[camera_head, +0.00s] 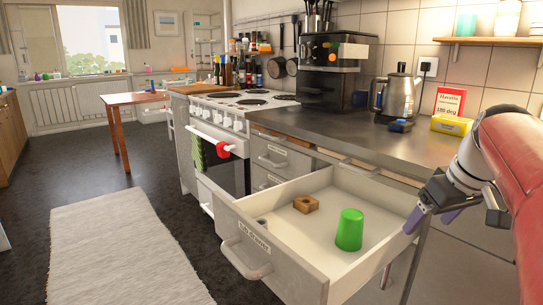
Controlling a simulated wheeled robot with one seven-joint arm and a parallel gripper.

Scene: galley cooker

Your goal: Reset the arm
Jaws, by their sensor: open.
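My gripper (432,217) is at the right of the view, at the end of my red and white arm. Its purple-tipped fingers point down and to the left, beside the right edge of an open drawer (335,283). It is open, and I see nothing between the fingers. The drawer is pulled out and has a label on its front. Inside it a green cup (349,230) stands upside down, with a brown wooden block (306,204) to its left. Whether my gripper touches the drawer edge is hard to tell.
The steel counter (400,148) above holds a coffee machine (336,70), a kettle (397,95), a small blue item (401,126) and a yellow box (451,125). A white cooker (218,122) stands to the left. The floor with a pale rug (118,255) is clear.

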